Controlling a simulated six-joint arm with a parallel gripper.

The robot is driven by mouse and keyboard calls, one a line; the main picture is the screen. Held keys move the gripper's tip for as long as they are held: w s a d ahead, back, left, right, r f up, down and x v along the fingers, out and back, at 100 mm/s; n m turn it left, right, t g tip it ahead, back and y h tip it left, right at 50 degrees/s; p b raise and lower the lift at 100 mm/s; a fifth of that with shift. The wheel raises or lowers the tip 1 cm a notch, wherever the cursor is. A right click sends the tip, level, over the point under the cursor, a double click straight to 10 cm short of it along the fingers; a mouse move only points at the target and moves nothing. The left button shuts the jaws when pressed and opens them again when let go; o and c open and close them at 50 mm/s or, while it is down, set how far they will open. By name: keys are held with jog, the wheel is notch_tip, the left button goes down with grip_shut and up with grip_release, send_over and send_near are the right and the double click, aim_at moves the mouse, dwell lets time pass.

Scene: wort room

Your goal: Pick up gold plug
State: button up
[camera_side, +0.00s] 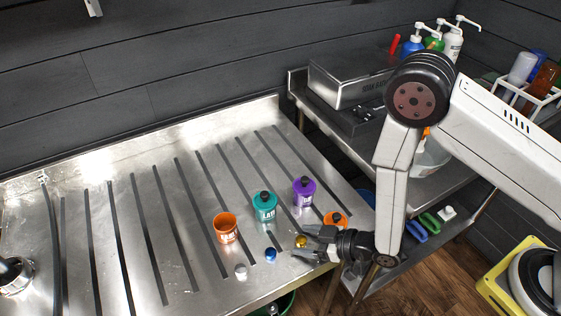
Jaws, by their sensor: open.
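The gold plug (301,241) sits at the right part of the steel table (130,290), near its front right edge. My gripper (302,245) is low over the table, reaching in from the right with its jaws open. Its fingertips are at the gold plug, one on the far side and one on the near side in the picture. I cannot tell whether the fingers touch the plug.
A blue plug (270,255) and a white plug (240,271) stand left of the gripper. An open orange pot (226,229), a teal pot (265,207) and a purple pot (304,192) stand behind. Another orange pot (336,218) is close behind my gripper. The table's left side is mostly clear.

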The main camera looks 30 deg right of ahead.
grip_shut()
jog(key=shift+r, duration=0.15)
notch_tip(320, 180, up, 10)
dwell(1.2)
dwell(0.5)
